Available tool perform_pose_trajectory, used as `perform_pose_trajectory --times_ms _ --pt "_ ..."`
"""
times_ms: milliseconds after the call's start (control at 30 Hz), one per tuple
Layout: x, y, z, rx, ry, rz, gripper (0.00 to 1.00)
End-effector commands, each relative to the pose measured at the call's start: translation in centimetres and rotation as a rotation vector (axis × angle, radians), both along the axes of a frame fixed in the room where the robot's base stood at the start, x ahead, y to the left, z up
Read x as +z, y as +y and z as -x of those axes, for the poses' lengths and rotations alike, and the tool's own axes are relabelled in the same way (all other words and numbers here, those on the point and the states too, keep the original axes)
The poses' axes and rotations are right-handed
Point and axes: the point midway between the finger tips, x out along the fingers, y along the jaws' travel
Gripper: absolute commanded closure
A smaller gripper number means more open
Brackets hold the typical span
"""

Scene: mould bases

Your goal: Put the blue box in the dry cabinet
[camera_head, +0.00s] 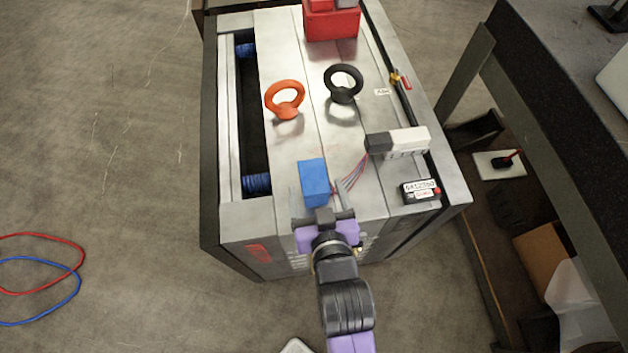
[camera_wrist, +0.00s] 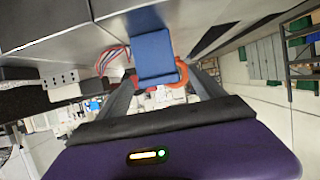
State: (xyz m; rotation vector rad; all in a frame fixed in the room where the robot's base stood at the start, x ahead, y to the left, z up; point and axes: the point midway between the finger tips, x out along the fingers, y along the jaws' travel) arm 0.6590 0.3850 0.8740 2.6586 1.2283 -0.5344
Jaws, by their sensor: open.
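The blue box (camera_head: 314,184) lies on the flat metal top of a large mould base, near its front edge. My gripper (camera_head: 324,212) is open at the near side of the box, over the front edge of the mould base. In the wrist view the blue box (camera_wrist: 153,55) shows ahead, between the lines of my two spread fingers (camera_wrist: 161,78). The fingers do not close on it, and I cannot tell whether the tips reach beside it. I cannot make out a dry cabinet in either view.
The mould base (camera_head: 285,60) carries an orange ring (camera_head: 285,98), a black ring (camera_head: 343,83), a red block (camera_head: 331,22), a grey-and-white connector (camera_head: 398,141) with wires and a small counter (camera_head: 421,191). A dark workbench (camera_head: 570,85) stands right. Left floor is mostly clear, with cables (camera_head: 60,272).

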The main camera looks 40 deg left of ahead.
Motion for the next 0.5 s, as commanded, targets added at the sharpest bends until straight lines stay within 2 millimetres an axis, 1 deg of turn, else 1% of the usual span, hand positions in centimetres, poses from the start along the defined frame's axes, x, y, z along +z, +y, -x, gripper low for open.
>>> perform_pose_trajectory --times_ms 267,433,500 --pt "-0.5 2.1 -1.8 -0.001 -0.003 -0.001 0.22" --pt "-0.7 4.1 -3.4 -0.001 -0.003 -0.003 0.22" --pt "-1.2 4.6 -3.9 -0.001 -0.003 -0.001 0.22"
